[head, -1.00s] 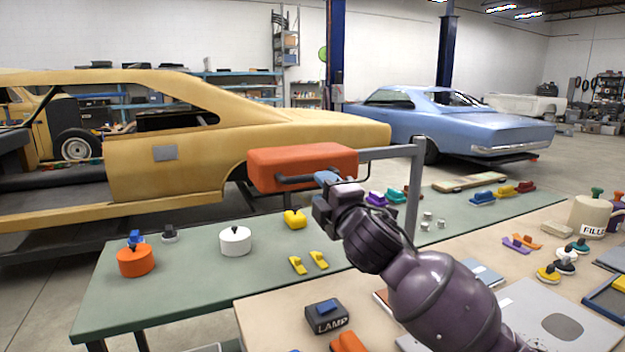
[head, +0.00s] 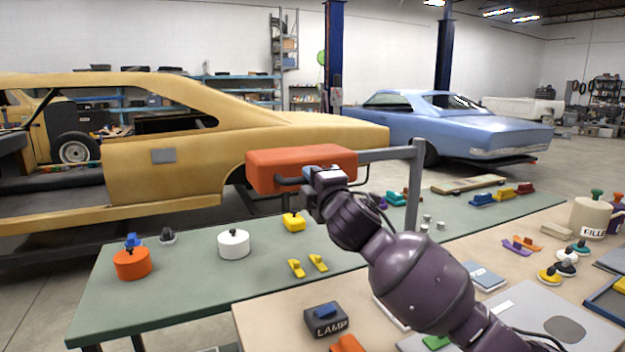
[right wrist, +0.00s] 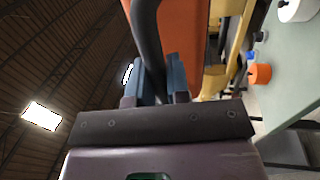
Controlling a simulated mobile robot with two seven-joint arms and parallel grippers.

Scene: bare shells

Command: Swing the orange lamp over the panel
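The orange lamp (head: 300,165) is a long box-shaped head on a grey arm (head: 385,154) that runs from an upright post (head: 413,190). It hangs above the green bench, with a dark bar handle (right wrist: 148,45) along its near side. My right gripper (head: 318,174) is at this handle. In the right wrist view its two blue-grey fingers (right wrist: 155,85) lie close on both sides of the bar, which fills the gap. A flat grey panel (head: 510,318) with a dark oval lies on the tan bench at lower right, far from the lamp. My left gripper is out of view.
A dark box marked LAMP (head: 326,319) with a blue rocker sits on the tan bench. The green bench (head: 180,285) holds orange, white and yellow lidded pots and small clips. Car shells stand behind.

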